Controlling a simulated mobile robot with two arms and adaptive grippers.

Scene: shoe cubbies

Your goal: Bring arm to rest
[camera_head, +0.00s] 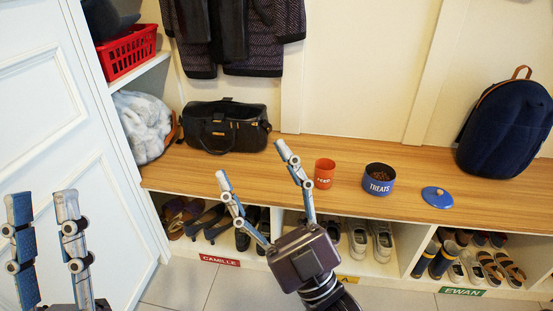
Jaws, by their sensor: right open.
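My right gripper (252,166) is open and empty. Its fingers point up and left in front of the wooden bench (290,150), with the fingertips overlapping the bench top in the picture. My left gripper (41,202) stands at the lower left, in front of the white door. Its two fingers point up, spread apart with nothing between them. The palm of the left gripper is cut off by the bottom edge.
On the bench are a black bag (225,127), an orange cup (324,173), a blue treats tin (378,179), its blue lid (437,197) and a navy backpack (504,127). Shoes fill the cubbies below. A white door (60,100) stands at left.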

